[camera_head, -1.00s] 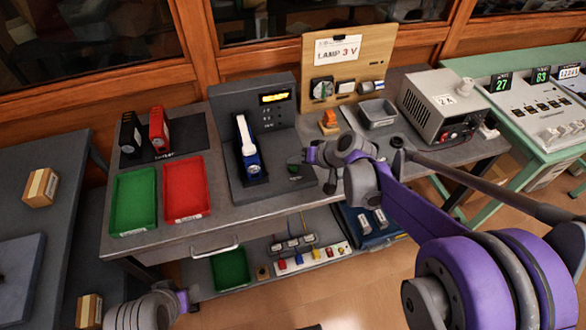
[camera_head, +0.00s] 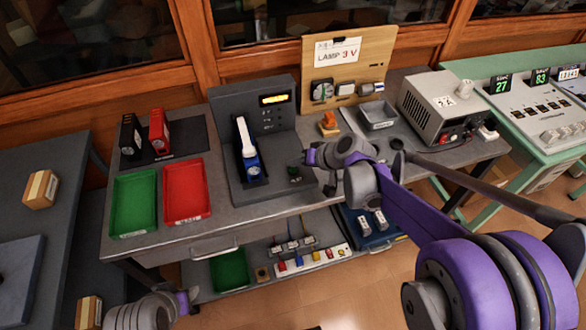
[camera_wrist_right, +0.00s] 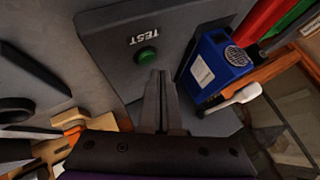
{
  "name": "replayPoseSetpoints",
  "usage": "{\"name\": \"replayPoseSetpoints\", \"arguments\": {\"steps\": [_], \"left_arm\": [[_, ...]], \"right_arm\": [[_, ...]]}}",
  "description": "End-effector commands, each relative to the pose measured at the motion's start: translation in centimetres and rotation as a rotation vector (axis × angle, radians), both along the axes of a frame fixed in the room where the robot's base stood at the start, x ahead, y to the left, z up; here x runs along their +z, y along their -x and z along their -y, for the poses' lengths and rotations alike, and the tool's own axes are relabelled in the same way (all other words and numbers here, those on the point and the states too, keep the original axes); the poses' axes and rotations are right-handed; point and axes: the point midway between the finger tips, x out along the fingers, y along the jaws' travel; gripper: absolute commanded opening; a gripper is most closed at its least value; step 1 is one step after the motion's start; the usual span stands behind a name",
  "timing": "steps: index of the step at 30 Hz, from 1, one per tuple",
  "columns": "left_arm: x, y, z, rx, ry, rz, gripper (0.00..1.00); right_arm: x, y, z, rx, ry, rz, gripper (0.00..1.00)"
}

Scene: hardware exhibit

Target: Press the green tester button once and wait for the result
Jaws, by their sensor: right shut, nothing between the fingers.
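The dark grey tester (camera_head: 280,142) stands on the bench with a lit amber display (camera_head: 274,99), too small to read. Its green button (camera_head: 294,172) sits on the front right of its base, and in the right wrist view the button (camera_wrist_right: 147,56) lies beside the word TEST. A blue block (camera_head: 252,163) sits in the tester under a white lever. My right gripper (camera_head: 309,156) is shut and empty, above and right of the button; in the wrist view its fingertips (camera_wrist_right: 161,74) appear just beside the button, contact unclear. My left gripper (camera_head: 190,308) is low at the left, fingers unclear.
A green tray (camera_head: 117,204) and a red tray (camera_head: 172,217) lie left of the tester. A black and a red block (camera_head: 158,131) stand behind them. A wooden lamp board (camera_head: 350,50), small grey bin (camera_head: 378,125) and grey power supply (camera_head: 418,110) are at the right.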

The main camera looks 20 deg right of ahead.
Motion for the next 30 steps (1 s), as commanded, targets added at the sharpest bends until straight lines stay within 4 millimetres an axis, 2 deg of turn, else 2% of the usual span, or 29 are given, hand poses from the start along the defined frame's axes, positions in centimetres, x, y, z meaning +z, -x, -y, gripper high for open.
{"name": "replayPoseSetpoints", "arguments": {"steps": [23,30], "left_arm": [[-0.01,0.0,0.0,0.0,0.0,0.0,0.5],[-0.57,0.08,0.0,0.0,0.0,-0.002,0.5]], "right_arm": [[-0.02,0.0,0.0,0.0,0.0,0.0,0.0],[-0.77,0.01,0.0,0.0,0.0,0.0,0.0]]}}
